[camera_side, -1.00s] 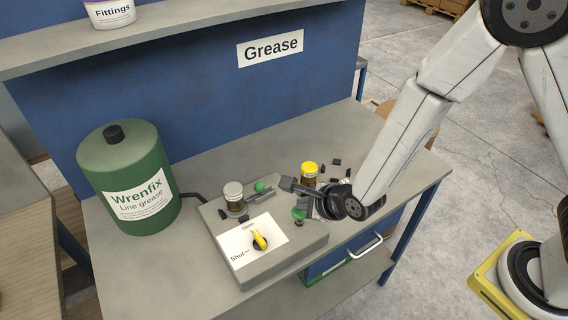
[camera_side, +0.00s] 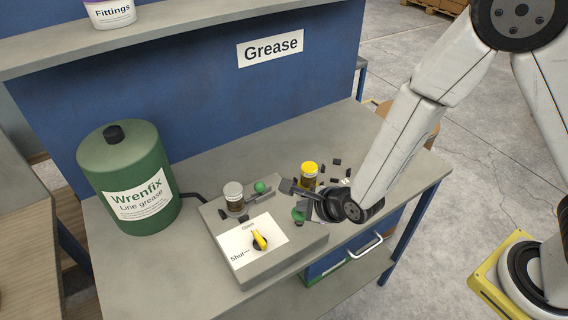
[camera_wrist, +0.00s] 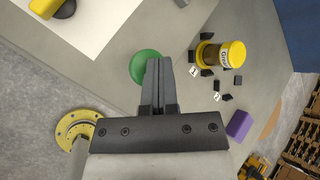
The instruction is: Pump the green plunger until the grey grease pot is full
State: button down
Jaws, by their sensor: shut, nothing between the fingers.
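The grey-lidded grease pot (camera_side: 234,197) stands upright at the back left of the grey pump block (camera_side: 285,262). Brown shows through its clear side, but the fill level is too small to read. The green plunger (camera_side: 298,215) is at the block's right, partly hidden by my gripper (camera_side: 290,188). In the wrist view the plunger's round top (camera_wrist: 143,68) lies just behind my shut, empty fingers (camera_wrist: 160,64). I cannot tell whether they touch it. A smaller green knob (camera_side: 260,187) sits beside the grey pot.
The yellow lever (camera_side: 259,239) points toward the "Open" mark. A yellow-lidded pot (camera_side: 309,170) stands behind my gripper among several small dark pieces. The green Wrenfix drum (camera_side: 125,165) stands at the left. The bench's front left is clear.

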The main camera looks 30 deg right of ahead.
aim_at(304, 213)
jog(key=shift+f, duration=0.9)
dwell(1.1)
jog(key=shift+r, duration=1.75)
jog(key=shift+r, duration=0.1)
jog(key=shift+r, duration=2.4)
